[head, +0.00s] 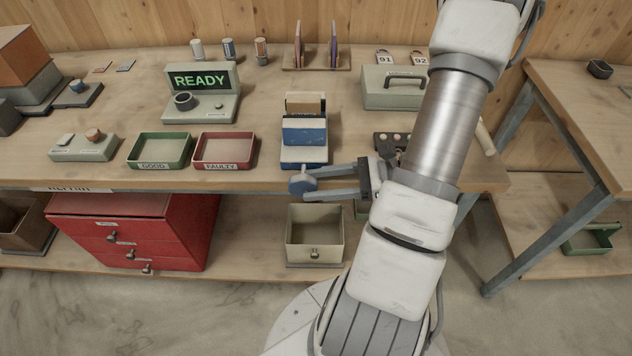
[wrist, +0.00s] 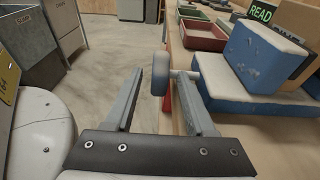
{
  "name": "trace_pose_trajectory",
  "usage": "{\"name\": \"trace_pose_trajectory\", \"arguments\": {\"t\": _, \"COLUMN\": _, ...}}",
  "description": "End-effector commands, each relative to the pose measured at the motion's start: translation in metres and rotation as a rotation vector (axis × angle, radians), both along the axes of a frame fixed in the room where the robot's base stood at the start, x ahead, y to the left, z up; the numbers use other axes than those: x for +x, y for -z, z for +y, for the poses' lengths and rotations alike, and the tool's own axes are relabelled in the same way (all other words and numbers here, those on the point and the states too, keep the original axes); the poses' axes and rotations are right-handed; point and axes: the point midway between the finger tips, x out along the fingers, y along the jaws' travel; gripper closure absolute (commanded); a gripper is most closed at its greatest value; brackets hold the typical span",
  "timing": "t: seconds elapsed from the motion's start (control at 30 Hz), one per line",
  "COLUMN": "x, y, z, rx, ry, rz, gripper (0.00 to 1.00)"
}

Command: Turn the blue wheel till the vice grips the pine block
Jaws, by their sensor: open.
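The blue vice (head: 304,134) stands at the front edge of the bench, its blue body (wrist: 262,62) large at the right of the wrist view. The pine block (head: 305,104) sits upright behind its front blue jaw; I cannot tell whether the jaw touches it. The blue wheel (head: 301,184) sticks out in front of the bench edge on a short shaft. My gripper (head: 326,183) reaches in from the right. In the wrist view the wheel (wrist: 160,74) appears edge-on between the open fingers (wrist: 165,80), with visible space beside it.
Green GOOD (head: 159,167) and red FAULTY (head: 224,167) trays lie left of the vice. A READY display (head: 201,83) stands behind them. A button box (head: 388,143) is right of the vice. An open drawer box (head: 315,254) and red cabinet (head: 130,235) are below.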

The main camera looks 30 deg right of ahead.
Motion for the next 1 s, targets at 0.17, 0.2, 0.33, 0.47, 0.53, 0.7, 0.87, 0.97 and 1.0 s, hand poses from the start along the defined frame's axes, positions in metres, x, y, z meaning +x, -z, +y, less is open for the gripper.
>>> {"name": "trace_pose_trajectory", "arguments": {"t": 0.17, "x": -0.016, "y": -0.006, "z": -0.025, "rx": -0.002, "ry": 0.005, "rz": 0.002, "gripper": 0.45}}
{"name": "trace_pose_trajectory", "arguments": {"t": 0.2, "x": -0.021, "y": -0.008, "z": -0.032, "rx": -0.002, "ry": 0.005, "rz": 0.002, "gripper": 0.45}}
{"name": "trace_pose_trajectory", "arguments": {"t": 0.33, "x": -0.039, "y": -0.014, "z": -0.059, "rx": -0.003, "ry": 0.004, "rz": 0.001, "gripper": 0.45}}
{"name": "trace_pose_trajectory", "arguments": {"t": 0.47, "x": -0.057, "y": -0.021, "z": -0.085, "rx": -0.003, "ry": 0.004, "rz": 0.001, "gripper": 0.45}}
{"name": "trace_pose_trajectory", "arguments": {"t": 0.53, "x": -0.066, "y": -0.024, "z": -0.098, "rx": -0.002, "ry": 0.003, "rz": 0.001, "gripper": 0.45}}
{"name": "trace_pose_trajectory", "arguments": {"t": 0.7, "x": -0.083, "y": -0.030, "z": -0.122, "rx": 0.000, "ry": 0.001, "rz": 0.001, "gripper": 0.45}}
{"name": "trace_pose_trajectory", "arguments": {"t": 0.87, "x": -0.091, "y": -0.033, "z": -0.134, "rx": 0.001, "ry": 0.000, "rz": 0.002, "gripper": 0.45}}
{"name": "trace_pose_trajectory", "arguments": {"t": 0.97, "x": -0.093, "y": -0.033, "z": -0.137, "rx": 0.000, "ry": -0.001, "rz": 0.002, "gripper": 0.45}}
{"name": "trace_pose_trajectory", "arguments": {"t": 1.0, "x": -0.093, "y": -0.033, "z": -0.137, "rx": 0.000, "ry": -0.001, "rz": 0.002, "gripper": 0.45}}
